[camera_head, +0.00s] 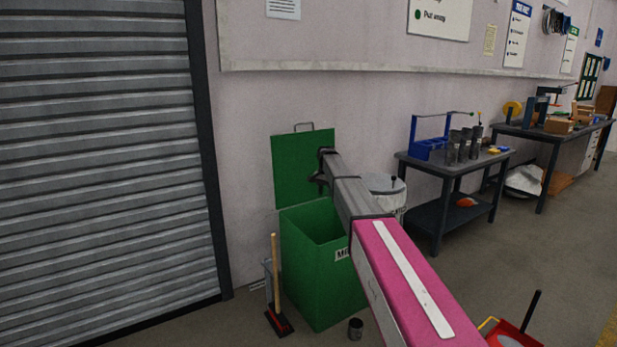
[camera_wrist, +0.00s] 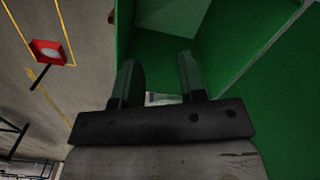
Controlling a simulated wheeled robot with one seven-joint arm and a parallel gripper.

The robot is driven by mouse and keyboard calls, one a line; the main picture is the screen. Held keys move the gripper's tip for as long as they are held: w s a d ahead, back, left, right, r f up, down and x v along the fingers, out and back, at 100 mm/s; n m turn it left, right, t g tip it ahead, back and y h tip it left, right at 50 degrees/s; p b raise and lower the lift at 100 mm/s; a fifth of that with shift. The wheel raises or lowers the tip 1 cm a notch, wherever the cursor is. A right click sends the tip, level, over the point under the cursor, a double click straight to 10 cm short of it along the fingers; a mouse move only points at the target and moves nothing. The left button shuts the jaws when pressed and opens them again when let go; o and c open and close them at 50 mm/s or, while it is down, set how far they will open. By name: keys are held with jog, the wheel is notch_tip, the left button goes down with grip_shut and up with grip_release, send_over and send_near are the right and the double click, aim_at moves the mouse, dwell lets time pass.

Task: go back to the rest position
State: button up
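My arm, with a pink link, reaches out to the green bin (camera_head: 322,285), whose green lid (camera_head: 300,160) stands open against the wall. My gripper (camera_head: 319,176) is over the bin's back part, near the lid. In the wrist view my gripper (camera_wrist: 160,72) has its two fingers apart, with nothing held between them. The green walls of the bin (camera_wrist: 225,45) show beyond the fingers. Part of the bin's label is hidden behind my arm. Several grey tubes (camera_head: 452,147) stand on a dark table at the right.
A grey cylinder (camera_head: 355,328) stands on the floor in front of the bin. A broom (camera_head: 276,275) leans at its left. A red dustpan (camera_head: 507,335) lies at lower right. The dark table (camera_head: 440,171) holds a blue rack (camera_head: 430,142). A roller shutter (camera_head: 100,150) fills the left.

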jog(key=s+d+f+n, duration=0.2)
jog(key=s+d+f, duration=0.2)
jog(key=s, duration=1.1)
jog(key=s+d+f+n, duration=0.2)
jog(key=s+f, duration=0.7)
jog(key=s, duration=0.7)
jog(key=s+d+f+n, duration=0.2)
jog(key=s+d+f, duration=0.3)
jog(key=s, duration=1)
notch_tip(320, 180, down, 2)
jog(key=shift+s+d+f+n, duration=0.25)
jog(key=shift+s+d+n, duration=0.05)
jog(key=shift+d, duration=0.05)
